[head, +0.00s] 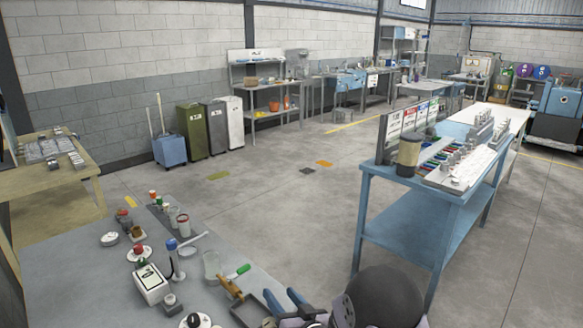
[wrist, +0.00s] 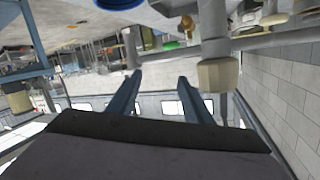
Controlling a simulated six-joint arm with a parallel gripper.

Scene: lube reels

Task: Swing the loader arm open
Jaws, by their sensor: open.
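I cannot tell for certain which part is the loader arm. A small stand with a blue top (head: 172,245) and a pale bar reaching out to its right stands on the grey bench in the head view. My gripper (head: 284,298) is at the bottom of the head view, to the right of this stand and apart from it. In the wrist view its two blue fingers (wrist: 160,82) are spread with nothing between them. A grey post with a beige end (wrist: 220,75) shows just right of the fingers there.
A blue workbench (head: 400,180) stands right. Open floor (head: 290,215) lies between.

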